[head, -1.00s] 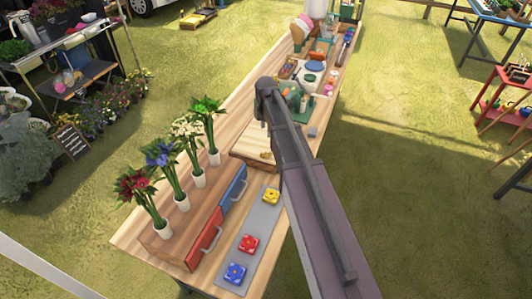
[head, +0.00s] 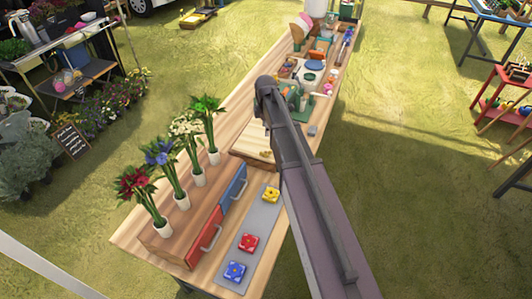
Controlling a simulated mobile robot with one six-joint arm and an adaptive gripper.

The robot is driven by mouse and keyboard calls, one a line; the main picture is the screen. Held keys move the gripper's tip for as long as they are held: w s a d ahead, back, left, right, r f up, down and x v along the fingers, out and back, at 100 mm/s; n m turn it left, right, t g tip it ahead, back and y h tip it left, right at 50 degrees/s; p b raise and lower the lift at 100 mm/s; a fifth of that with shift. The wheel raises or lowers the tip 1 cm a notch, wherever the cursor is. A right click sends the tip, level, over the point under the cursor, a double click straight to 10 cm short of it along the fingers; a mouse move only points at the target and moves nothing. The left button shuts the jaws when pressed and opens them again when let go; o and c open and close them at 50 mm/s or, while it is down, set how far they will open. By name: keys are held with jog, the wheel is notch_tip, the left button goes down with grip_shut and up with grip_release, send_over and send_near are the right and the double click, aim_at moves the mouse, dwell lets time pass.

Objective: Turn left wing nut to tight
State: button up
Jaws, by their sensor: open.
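A pale wooden board (head: 250,145) lies flat on the long wooden table, beside my arm. A small brass-coloured piece (head: 266,154) sits near its front right corner; it looks like a wing nut, but it is too small to tell its turn or tightness. My arm covers the right part of the board, so any other nut there is hidden. My arm reaches up from the bottom right, with its bent joint beyond the board. My gripper is not visible; the arm hides that area.
Several vases of flowers (head: 183,206) stand in a wooden rack at the left. Red (head: 206,238) and blue (head: 233,188) drawer fronts with handles face a grey mat (head: 251,241) with yellow, red and blue pieces. Pots and tools crowd the table's far end.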

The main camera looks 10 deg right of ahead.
aim_at(266, 152)
jog(key=shift+f+b, duration=6.5)
jog(key=shift+f, duration=0.15)
